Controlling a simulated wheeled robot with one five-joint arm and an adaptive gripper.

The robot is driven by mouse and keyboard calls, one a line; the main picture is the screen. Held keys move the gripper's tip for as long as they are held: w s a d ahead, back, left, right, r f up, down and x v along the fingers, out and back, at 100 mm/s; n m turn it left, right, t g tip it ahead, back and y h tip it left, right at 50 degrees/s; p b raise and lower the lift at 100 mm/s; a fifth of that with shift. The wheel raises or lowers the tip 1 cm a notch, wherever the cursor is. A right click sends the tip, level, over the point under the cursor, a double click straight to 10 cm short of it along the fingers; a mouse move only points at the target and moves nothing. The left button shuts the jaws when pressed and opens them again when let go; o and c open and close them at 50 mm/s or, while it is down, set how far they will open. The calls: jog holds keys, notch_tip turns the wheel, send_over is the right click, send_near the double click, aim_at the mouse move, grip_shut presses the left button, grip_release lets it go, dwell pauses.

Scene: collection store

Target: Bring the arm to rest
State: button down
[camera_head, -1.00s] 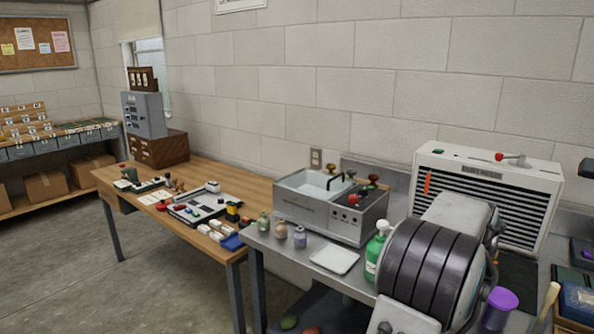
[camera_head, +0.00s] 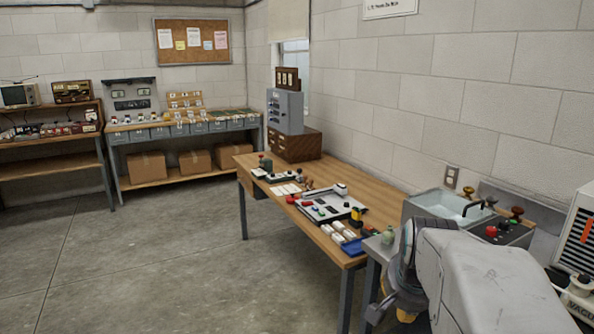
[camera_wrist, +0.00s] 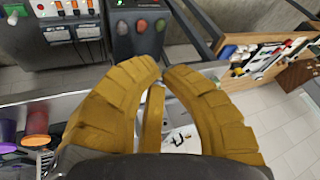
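My arm reaches in from the lower right of the head view. Its grey link covers part of the metal side table. In the head view only a bit of the yellow gripper (camera_head: 405,314) shows below the dark wrist, beside the side table's left end. The fingertips are hidden there.
A wooden workbench (camera_head: 375,190) with tools and small trays stands left of my arm. Shelves with boxes (camera_head: 147,166) line the back wall. The floor at left is clear.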

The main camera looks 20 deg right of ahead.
jog(key=s+a+f+n+y, duration=0.1)
jog(key=s+a+n, duration=0.2)
jog(key=a, duration=0.4)
jog(key=s+a+f+n+y+p, duration=0.1)
jog(key=s+a+n, duration=0.2)
jog(key=a+n, duration=0.2)
jog(key=s+a+f+n+g+y, duration=0.1)
jog(key=s+a+n, duration=0.3)
jog(key=a, duration=0.4)
jog(key=shift+a+f+n+p, duration=0.15)
jog(key=shift+a+n+p, duration=0.25)
jog(key=shift+d, duration=0.1)
